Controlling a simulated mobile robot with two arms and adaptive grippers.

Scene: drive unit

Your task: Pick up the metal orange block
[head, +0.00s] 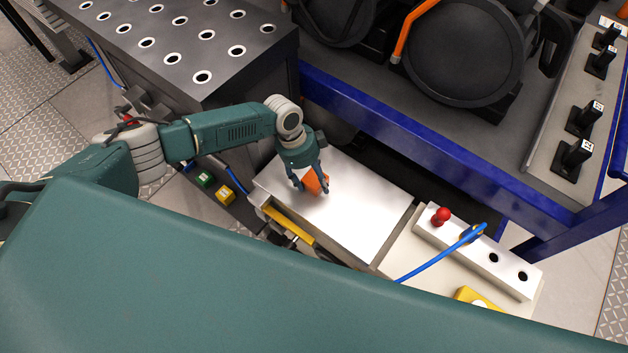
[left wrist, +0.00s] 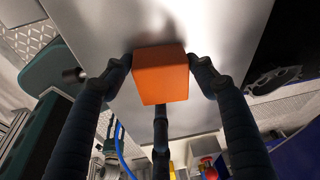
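The orange block (head: 317,181) is at the bright metal plate (head: 350,215) in the middle of the head view. My left gripper (head: 312,184) reaches down to it from above, with its fingers around the block. In the left wrist view the orange block (left wrist: 161,75) sits between the fingertips of my left gripper (left wrist: 160,68). One finger meets it on each side and a third shows below it. The gripper looks shut on the block. I cannot tell whether the block still touches the plate. My right gripper is not in view.
A blue frame rail (head: 420,130) runs behind the plate. A white panel (head: 470,250) with a red knob (head: 441,215) and a blue cable (head: 445,250) lies right of it. A perforated metal cabinet (head: 185,45) stands at upper left. The plate around the block is clear.

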